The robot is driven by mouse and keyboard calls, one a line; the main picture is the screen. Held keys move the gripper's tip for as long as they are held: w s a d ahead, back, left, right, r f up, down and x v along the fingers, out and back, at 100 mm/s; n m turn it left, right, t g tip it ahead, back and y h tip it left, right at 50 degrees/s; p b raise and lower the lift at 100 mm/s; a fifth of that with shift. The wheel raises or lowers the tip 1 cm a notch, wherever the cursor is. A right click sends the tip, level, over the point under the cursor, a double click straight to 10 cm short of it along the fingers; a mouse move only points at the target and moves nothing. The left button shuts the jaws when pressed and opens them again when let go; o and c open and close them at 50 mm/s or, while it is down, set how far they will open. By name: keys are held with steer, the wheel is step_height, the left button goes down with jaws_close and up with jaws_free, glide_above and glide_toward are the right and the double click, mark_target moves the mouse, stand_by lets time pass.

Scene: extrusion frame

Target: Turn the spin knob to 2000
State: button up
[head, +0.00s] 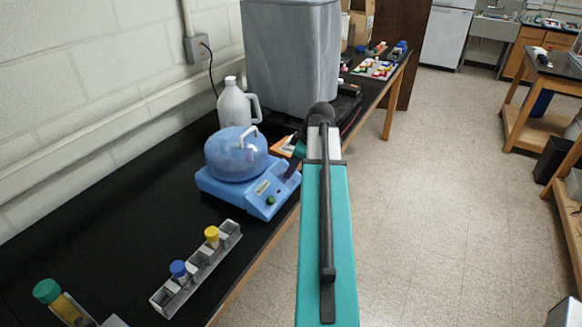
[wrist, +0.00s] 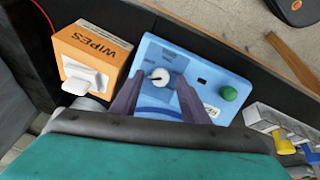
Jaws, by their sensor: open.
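The spin knob (wrist: 158,77) is a small round white dial with a dark pointer mark on the blue centrifuge (wrist: 205,75). Its printed scale is too small to read. In the wrist view, my gripper (wrist: 161,75) is open, its two dark fingers pointing at the panel on either side of the knob. I cannot tell whether they touch it. In the head view, the centrifuge (head: 215,188) has a domed translucent lid (head: 236,154) and stands on the black bench. My gripper (head: 291,168) is at its right end, and the knob is hidden there.
A green button (wrist: 229,93) sits on the panel right of the knob. An orange wipes box (wrist: 88,55) stands close to the left. A tube rack (head: 197,268) with capped tubes is in front of the centrifuge. A white jug (head: 232,107) stands behind it.

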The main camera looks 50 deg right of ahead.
steer(key=shift+x, duration=0.9)
steer(key=c, duration=0.8)
steer(key=shift+w+d, duration=0.15)
steer(key=shift+d, duration=0.15)
jaws_close()
steer(key=shift+a, duration=0.3)
